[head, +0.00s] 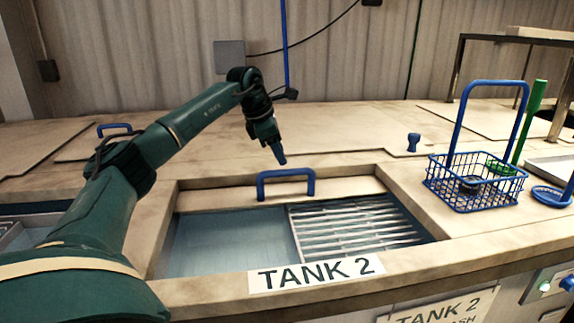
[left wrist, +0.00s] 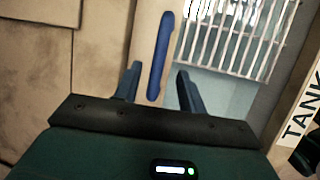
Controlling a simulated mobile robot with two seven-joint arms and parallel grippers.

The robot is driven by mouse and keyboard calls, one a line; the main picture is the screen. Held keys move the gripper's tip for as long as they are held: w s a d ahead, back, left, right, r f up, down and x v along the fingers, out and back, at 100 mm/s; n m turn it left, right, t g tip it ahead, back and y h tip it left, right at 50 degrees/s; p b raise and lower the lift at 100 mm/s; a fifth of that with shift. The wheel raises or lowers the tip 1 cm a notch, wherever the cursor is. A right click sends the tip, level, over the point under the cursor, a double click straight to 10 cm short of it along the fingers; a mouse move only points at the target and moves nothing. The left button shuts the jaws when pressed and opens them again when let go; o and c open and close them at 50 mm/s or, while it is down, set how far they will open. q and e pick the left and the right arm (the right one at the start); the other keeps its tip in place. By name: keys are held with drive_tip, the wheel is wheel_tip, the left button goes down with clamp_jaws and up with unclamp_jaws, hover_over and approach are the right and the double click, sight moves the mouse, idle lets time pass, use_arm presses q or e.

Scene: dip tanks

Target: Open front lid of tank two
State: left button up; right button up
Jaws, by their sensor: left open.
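Tank two's opening is in the middle of the head view, behind the "TANK 2" label (head: 316,273). Its front lid (head: 345,188) is a beige panel at the back of the opening, with a blue bar handle (head: 286,174). In front of the lid the tank is uncovered, showing bluish liquid (head: 228,245) and a slatted metal rack (head: 355,225). My left gripper (head: 281,158) points down just above and behind the handle. In the left wrist view the open fingers (left wrist: 158,88) stand either side of the handle (left wrist: 160,50), not closed on it. My right gripper is out of view.
A blue wire basket (head: 475,185) with a tall handle stands on the deck at the right, beside a green-handled tool (head: 530,120). Another lid handle (head: 114,129) is at the far left.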

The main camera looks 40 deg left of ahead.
sight(286, 170)
use_arm(q)
drive_tip(key=x, duration=0.6)
drive_tip(key=shift+p, duration=0.35)
drive_tip(key=shift+c, duration=0.3)
clamp_jaws()
